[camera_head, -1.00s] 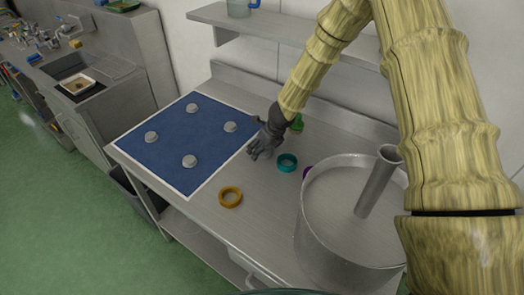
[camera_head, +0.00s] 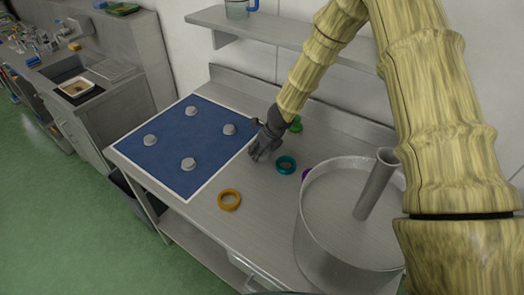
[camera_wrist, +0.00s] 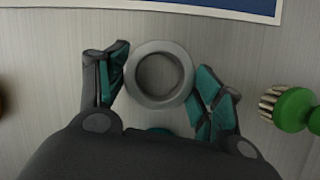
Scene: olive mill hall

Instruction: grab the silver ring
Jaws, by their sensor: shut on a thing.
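The silver ring (camera_wrist: 158,101) lies flat between the two fingers of my gripper (camera_wrist: 160,70) in the wrist view. The teal-padded fingers are shut on its outer sides, left and right. In the head view my gripper (camera_head: 260,154) is low at the worktop, just off the right edge of the blue mat. My fingers hide the silver ring in that view.
A teal ring (camera_head: 286,165) lies right of my gripper, an orange ring (camera_head: 229,200) nearer the front edge. A green-handled brush (camera_wrist: 296,109) is close on the right. A big metal tub (camera_head: 322,235) stands at right. The blue mat (camera_head: 178,160) holds several grey knobs.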

